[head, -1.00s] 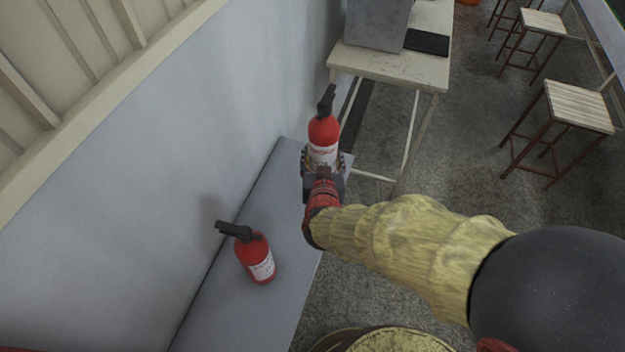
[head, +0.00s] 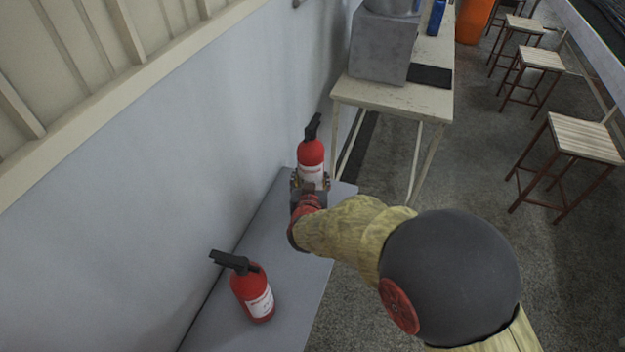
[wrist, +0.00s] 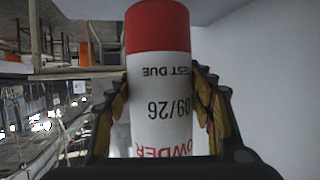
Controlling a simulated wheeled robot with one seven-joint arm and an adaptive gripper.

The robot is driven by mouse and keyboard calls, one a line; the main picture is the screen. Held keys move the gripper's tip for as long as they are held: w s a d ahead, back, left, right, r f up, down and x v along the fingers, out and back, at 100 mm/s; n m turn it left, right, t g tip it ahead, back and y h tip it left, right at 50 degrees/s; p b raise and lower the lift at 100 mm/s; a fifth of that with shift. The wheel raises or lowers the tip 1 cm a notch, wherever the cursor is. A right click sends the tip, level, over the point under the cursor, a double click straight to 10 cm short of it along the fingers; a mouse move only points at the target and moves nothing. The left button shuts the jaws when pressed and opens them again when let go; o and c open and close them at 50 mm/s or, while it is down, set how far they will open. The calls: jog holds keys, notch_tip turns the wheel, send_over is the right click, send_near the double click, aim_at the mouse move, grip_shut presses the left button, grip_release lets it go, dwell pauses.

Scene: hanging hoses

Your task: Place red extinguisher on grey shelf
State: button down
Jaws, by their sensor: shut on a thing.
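A red extinguisher (head: 311,154) with a black handle and a white label is at the far end of the grey shelf (head: 268,232). My gripper (head: 310,184) is shut on its lower body. In the wrist view the extinguisher (wrist: 158,75) sits between both fingers (wrist: 160,105), its printed label upside down in the picture. It looks upright over the shelf. I cannot tell whether its base touches the shelf, as my gripper hides it. A second red extinguisher (head: 254,292) stands on the near part of the shelf, apart from my gripper.
A pale wall (head: 160,160) runs along the shelf's left side. A worn white table (head: 395,98) with a grey box (head: 382,48) stands beyond the shelf's far end. Stools (head: 572,140) stand at the right. The shelf between the two extinguishers is bare.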

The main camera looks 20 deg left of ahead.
jog(key=shift+w+a+f+b, duration=0.15)
jog(key=shift+f+b, duration=0.7)
jog(key=shift+f, duration=0.55)
jog(key=shift+f, duration=0.15)
jog(key=c, duration=0.8)
grip_release()
jog(key=shift+f, duration=0.2)
jog(key=shift+o, duration=0.2)
jog(key=shift+r, duration=0.1)
jog(key=shift+s+r, duration=0.15)
jog(key=shift+s, duration=0.15)
jog(key=p+v, duration=0.4)
jog(key=v, duration=0.7)
jog(key=shift+s+d, duration=0.25)
jog(key=shift+s, duration=0.1)
